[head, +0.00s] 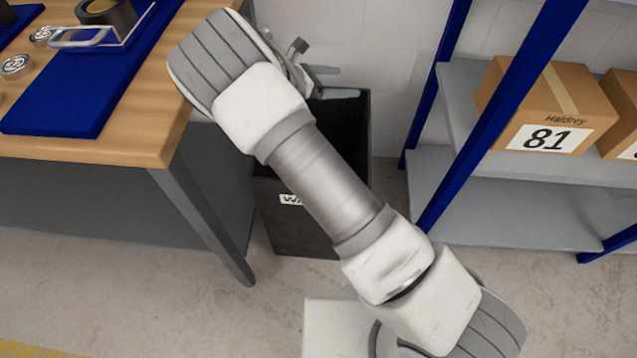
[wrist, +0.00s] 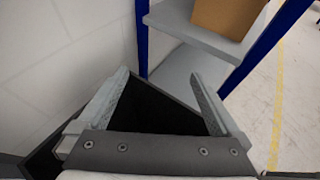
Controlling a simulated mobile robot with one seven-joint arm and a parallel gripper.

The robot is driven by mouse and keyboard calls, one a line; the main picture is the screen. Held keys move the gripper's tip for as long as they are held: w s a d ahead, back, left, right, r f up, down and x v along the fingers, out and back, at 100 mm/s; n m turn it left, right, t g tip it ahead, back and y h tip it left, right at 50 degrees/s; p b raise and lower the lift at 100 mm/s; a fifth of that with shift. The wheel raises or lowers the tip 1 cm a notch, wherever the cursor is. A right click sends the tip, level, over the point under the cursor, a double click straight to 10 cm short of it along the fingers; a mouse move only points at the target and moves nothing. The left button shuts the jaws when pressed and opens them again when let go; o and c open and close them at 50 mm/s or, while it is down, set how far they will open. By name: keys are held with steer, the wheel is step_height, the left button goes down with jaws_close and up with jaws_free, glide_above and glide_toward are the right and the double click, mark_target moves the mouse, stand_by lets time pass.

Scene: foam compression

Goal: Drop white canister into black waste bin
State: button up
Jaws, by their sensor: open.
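The black waste bin (head: 292,228) stands on the floor between the workbench and the shelf rack, with part of a white label on its front. My arm crosses in front of it and hides part of its opening. My gripper (wrist: 159,76) is open over the bin, its two fingers spread wide with nothing visible between them. Below the fingers the wrist view shows the dark inside of the bin (wrist: 150,112). In the head view the gripper is mostly hidden behind my wrist. I see no white canister in either view; the bottom of the bin is too dark or hidden to tell.
A wooden workbench (head: 150,140) with a blue mat (head: 75,95), a tape roll and small metal items is at left. A grey shelf rack (head: 480,205) with blue posts holds cardboard boxes (head: 550,105) at right. A white block wall is close behind the bin.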

steer(key=s+d+r+p, duration=0.2)
steer(key=d+r, duration=0.3)
steer(key=d, duration=0.4)
steer(key=shift+s+d+r+p, duration=0.25)
steer(key=shift+s+r+p, duration=0.15)
steer(key=shift+s, duration=0.1)
steer(key=s+d+r+m+g+y, duration=0.2)
steer(key=s+d+r+m+y, duration=0.1)
steer(key=s+r+m, duration=0.3)
steer(key=s+d+r+m+g+y, duration=0.3)
steer(key=s+d+r+m, duration=0.1)
steer(key=s+m, duration=0.35)
steer(key=s+a+r+m+t+y, duration=0.25)
steer(key=s+r+m, duration=0.25)
steer(key=s, duration=0.4)
steer(key=s+a+r+m+t+y, duration=0.1)
steer(key=s+r+m+t+y, duration=0.2)
steer(key=s+m, duration=0.45)
step_height(320, 180, up, 19)
steer(key=s+n+g+p, duration=0.1)
steer(key=n+p, duration=0.1)
steer(key=p, duration=1.6)
steer(key=shift+s+a+g, duration=0.15)
steer(key=shift+g, duration=0.2)
